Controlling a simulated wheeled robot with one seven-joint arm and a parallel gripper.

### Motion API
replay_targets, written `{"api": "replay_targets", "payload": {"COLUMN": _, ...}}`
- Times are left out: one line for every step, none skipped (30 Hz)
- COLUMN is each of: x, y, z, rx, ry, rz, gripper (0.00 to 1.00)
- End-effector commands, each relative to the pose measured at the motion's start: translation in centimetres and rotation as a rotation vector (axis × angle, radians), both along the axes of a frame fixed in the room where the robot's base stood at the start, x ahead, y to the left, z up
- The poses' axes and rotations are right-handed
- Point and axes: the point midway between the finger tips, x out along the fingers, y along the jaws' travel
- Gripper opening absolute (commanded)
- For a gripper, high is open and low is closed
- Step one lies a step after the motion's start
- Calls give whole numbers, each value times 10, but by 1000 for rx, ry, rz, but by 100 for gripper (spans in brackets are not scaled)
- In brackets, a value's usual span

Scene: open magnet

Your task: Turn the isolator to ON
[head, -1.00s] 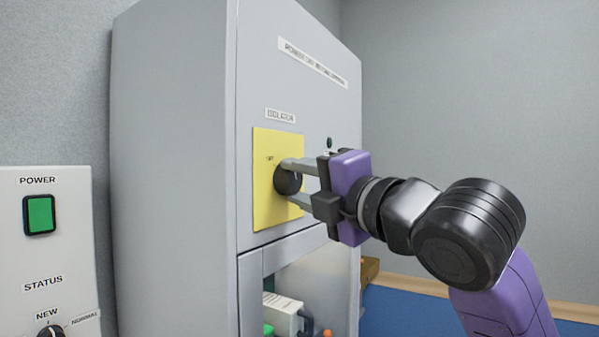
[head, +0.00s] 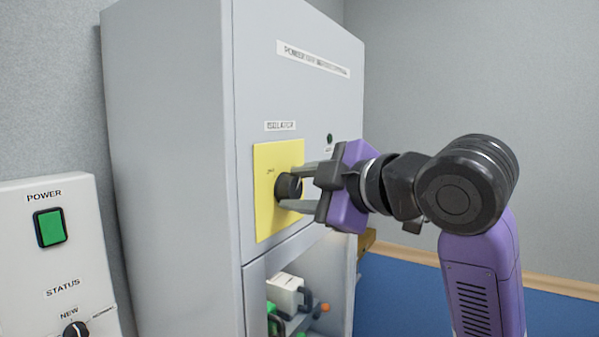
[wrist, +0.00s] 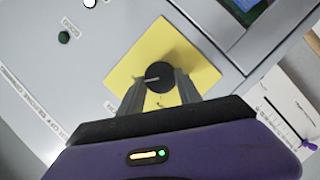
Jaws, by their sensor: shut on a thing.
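The isolator is a round black knob (head: 289,186) on a yellow plate (head: 265,220) on the front of a grey cabinet, under a label reading ISOLATOR. My gripper (head: 291,187) is shut on the knob, one finger above and one below in the head view. In the wrist view the knob (wrist: 159,76) sits between the two finger ends (wrist: 160,88), with a pale pointer line across its face. Small lettering shows on the yellow plate (wrist: 150,45) but is too blurred to read surely. The ON mark cannot be made out.
A white panel (head: 30,260) with a green power switch (head: 50,227) and a status knob (head: 76,331) stands at left. Below the isolator is an open shelf (head: 340,285) with a white-and-green item. A small dark indicator (head: 329,138) is right of the plate.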

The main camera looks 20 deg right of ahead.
Motion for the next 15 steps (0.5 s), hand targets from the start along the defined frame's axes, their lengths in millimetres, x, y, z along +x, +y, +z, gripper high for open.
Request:
{"api": "replay_targets", "payload": {"x": 1, "y": 0, "z": 3, "rx": 27, "ry": 24, "rz": 0, "gripper": 0}}
{"api": "replay_targets", "payload": {"x": 1, "y": 0, "z": 3, "rx": 42, "ry": 34, "rz": -1, "gripper": 0}}
{"api": "replay_targets", "payload": {"x": 1, "y": -1, "z": 3, "rx": 61, "ry": 47, "rz": -1, "gripper": 0}}
{"api": "replay_targets", "payload": {"x": 1, "y": -1, "z": 3, "rx": 74, "ry": 56, "rz": 0, "gripper": 0}}
{"api": "replay_targets", "payload": {"x": 1, "y": -1, "z": 2, "rx": 85, "ry": 65, "rz": 0, "gripper": 0}}
{"api": "replay_targets", "payload": {"x": 1, "y": -1, "z": 2, "rx": 101, "ry": 76, "rz": 0, "gripper": 0}}
{"api": "replay_targets", "payload": {"x": 1, "y": -1, "z": 2, "rx": 110, "ry": 84, "rz": 0, "gripper": 0}}
{"api": "replay_targets", "payload": {"x": 1, "y": -1, "z": 2, "rx": 119, "ry": 90, "rz": -1, "gripper": 0}}
{"api": "replay_targets", "payload": {"x": 1, "y": -1, "z": 2, "rx": 130, "ry": 98, "rz": -1, "gripper": 0}}
{"api": "replay_targets", "payload": {"x": 1, "y": -1, "z": 2, "rx": 137, "ry": 103, "rz": -1, "gripper": 0}}
{"api": "replay_targets", "payload": {"x": 1, "y": -1, "z": 1, "rx": 144, "ry": 107, "rz": -1, "gripper": 0}}
{"api": "replay_targets", "payload": {"x": 1, "y": -1, "z": 1, "rx": 151, "ry": 113, "rz": 0, "gripper": 0}}
{"api": "replay_targets", "payload": {"x": 1, "y": -1, "z": 1, "rx": 155, "ry": 116, "rz": -1, "gripper": 0}}
{"api": "replay_targets", "payload": {"x": 1, "y": -1, "z": 1, "rx": 158, "ry": 119, "rz": 0, "gripper": 0}}
{"api": "replay_targets", "payload": {"x": 1, "y": -1, "z": 1, "rx": 163, "ry": 122, "rz": 0, "gripper": 0}}
